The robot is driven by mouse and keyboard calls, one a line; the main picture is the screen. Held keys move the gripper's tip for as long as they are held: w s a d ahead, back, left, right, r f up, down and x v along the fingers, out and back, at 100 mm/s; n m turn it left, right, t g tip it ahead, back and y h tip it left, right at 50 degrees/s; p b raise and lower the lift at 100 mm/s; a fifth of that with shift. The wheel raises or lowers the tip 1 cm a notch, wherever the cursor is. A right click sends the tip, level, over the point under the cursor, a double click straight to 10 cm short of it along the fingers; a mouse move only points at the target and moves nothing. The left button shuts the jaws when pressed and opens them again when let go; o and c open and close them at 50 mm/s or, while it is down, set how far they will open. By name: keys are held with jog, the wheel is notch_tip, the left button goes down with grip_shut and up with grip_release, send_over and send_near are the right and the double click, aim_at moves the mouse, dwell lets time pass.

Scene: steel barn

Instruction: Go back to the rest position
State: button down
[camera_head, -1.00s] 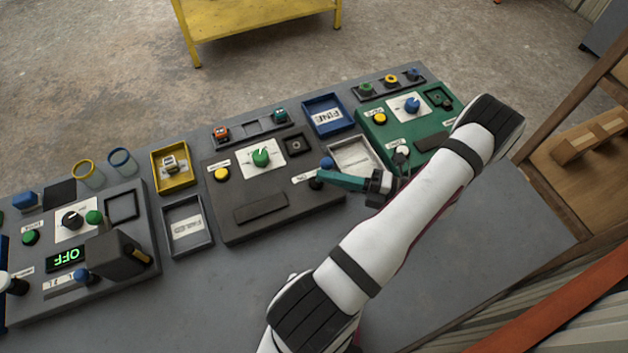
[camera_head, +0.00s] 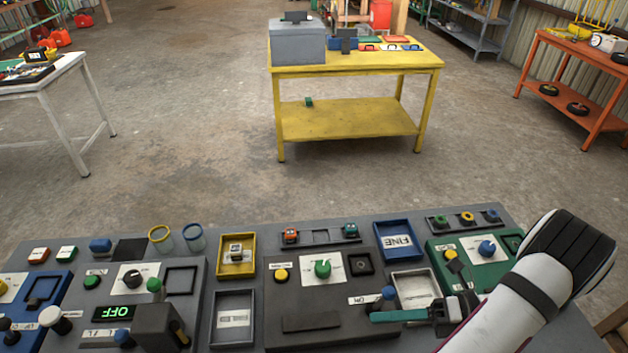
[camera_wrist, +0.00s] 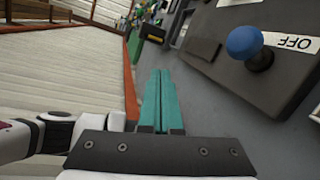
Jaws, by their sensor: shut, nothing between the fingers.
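My gripper (camera_head: 372,317) has teal fingers and is shut with nothing between them. In the head view it is over the right front part of the middle dark grey panel (camera_head: 290,338), close to a blue-knobbed lever (camera_head: 388,294). In the wrist view the two teal fingers (camera_wrist: 157,75) lie side by side, pointing away above the grey table. The blue knob (camera_wrist: 244,43) beside an "OFF" label is to their right, apart from them. My white arm comes in from the lower right of the head view and hides part of the green panel (camera_head: 436,262).
The grey table (camera_head: 226,343) carries several panels and trays: a yellow tray (camera_head: 222,270), a grey tray (camera_head: 217,335) and a blue "FINE" tray (camera_head: 381,258). A black box (camera_head: 160,322) stands on the left panel. A yellow table (camera_head: 350,124) stands beyond open floor.

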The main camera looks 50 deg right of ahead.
jog(key=w+a+r+n+g, duration=0.45)
jog(key=a+n+g, duration=0.2)
jog(key=n, duration=0.35)
jog(key=w+a+r+n+g, duration=0.4)
jog(key=w+a+n+g, duration=0.2)
jog(key=a+n, duration=0.25)
jog(key=s+a+n+h, duration=0.2)
jog(key=a+n, duration=0.4)
jog(key=n, duration=0.3)
jog(key=s+a+r+n+h, duration=0.1)
jog(key=a+n+h, duration=0.4)
jog(key=n, duration=0.5)
jog(key=shift+s+a+r, duration=0.2)
jog(key=shift+s+a, duration=0.35)
jog(key=shift+a, duration=0.2)
jog(key=shift+n+g, duration=0.25)
